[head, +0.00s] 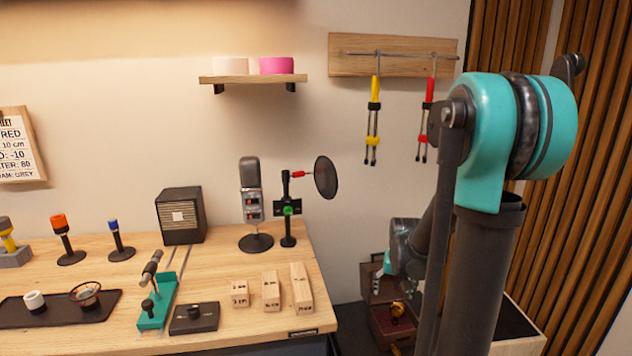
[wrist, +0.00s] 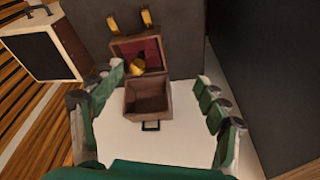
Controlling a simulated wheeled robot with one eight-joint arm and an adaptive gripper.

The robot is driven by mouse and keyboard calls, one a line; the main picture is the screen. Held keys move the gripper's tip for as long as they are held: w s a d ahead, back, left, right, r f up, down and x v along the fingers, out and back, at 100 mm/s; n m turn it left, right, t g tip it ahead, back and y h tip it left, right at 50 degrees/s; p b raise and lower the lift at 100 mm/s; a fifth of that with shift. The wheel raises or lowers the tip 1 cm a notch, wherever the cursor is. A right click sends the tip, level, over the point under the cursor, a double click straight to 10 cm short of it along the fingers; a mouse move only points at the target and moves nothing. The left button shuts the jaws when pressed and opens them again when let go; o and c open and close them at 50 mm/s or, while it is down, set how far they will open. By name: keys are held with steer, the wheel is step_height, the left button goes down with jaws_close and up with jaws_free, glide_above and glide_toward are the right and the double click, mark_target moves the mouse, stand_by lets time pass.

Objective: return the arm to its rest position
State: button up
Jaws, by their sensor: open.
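My arm (head: 490,150) rises at the right of the head view, with its teal joint housing high up. Its far end shows lower down, next to the table's right side, partly hidden behind the upper link. My gripper (wrist: 160,82) is open in the wrist view, its fingers spread to left and right with nothing held between them. Beyond and between the fingers is an open wooden box (wrist: 147,98) with a red-lined part behind it. A small yellow object (wrist: 137,67) lies in the red-lined part.
The wooden table (head: 110,285) holds a microphone (head: 251,190), a pop filter (head: 326,177), a dark speaker box (head: 181,216) and several wooden blocks. Two cables hang from a wall rack (head: 345,63). A slatted wall (head: 590,200) stands at the right.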

steer(key=s+a+n, duration=0.1)
steer(key=s+a, duration=0.1)
steer(key=s, duration=0.6)
steer(key=s+a+n+t, duration=0.1)
steer(key=s+a, duration=0.1)
steer(key=s, duration=0.6)
steer(key=shift+s+a+r, duration=0.25)
steer(key=shift+s+r, duration=0.05)
steer(key=shift+s, duration=0.1)
steer(key=shift+o, duration=0.3)
